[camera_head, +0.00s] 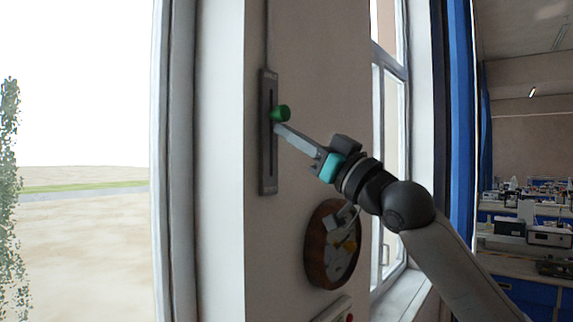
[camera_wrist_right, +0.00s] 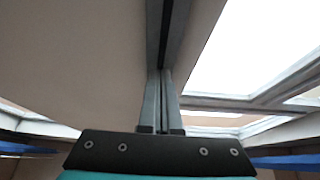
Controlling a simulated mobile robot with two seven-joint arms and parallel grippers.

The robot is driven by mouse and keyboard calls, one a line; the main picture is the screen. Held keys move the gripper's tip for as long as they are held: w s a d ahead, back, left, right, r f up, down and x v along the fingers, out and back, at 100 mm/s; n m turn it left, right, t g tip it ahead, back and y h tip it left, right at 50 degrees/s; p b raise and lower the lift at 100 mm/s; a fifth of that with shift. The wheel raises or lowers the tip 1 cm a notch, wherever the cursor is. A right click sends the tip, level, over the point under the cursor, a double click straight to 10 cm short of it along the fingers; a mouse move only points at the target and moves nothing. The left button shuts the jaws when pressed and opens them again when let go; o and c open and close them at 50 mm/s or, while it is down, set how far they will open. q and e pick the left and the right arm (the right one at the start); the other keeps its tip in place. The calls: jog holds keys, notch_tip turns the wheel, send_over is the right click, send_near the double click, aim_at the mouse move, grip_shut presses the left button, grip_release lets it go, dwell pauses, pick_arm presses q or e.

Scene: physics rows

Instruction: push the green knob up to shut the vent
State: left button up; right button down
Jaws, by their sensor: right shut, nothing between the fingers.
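The green knob (camera_head: 281,113) sticks out from a tall grey slotted plate (camera_head: 268,178) on the wall pillar. It sits in the upper half of the dark vertical slot. My right gripper (camera_head: 279,128) is shut and empty, with its tips just below the knob; I cannot tell whether they touch it. In the right wrist view the shut fingers (camera_wrist_right: 161,100) point at the plate (camera_wrist_right: 175,25), and the knob does not show there. The vent itself is not clearly seen. My left gripper is out of view.
A round brown-rimmed thing (camera_head: 318,262) hangs on the wall below my right gripper. A pale panel with a red button (camera_head: 349,317) is lower still. A window (camera_head: 390,150) and blue curtain (camera_head: 459,120) stand to the right. Open space shows left of the pillar.

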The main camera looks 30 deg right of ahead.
jog(key=shift+s+r, duration=0.1)
jog(key=shift+r, duration=1.4)
jog(key=shift+f+b, duration=0.9)
jog(key=shift+f, duration=0.25)
jog(key=b, duration=0.5)
send_near(287, 114)
jog(key=shift+s+d+r, duration=0.1)
jog(key=shift+s+r, duration=0.2)
jog(key=shift+r, duration=0.2)
jog(key=shift+s+r, duration=0.25)
jog(key=shift+r, duration=0.25)
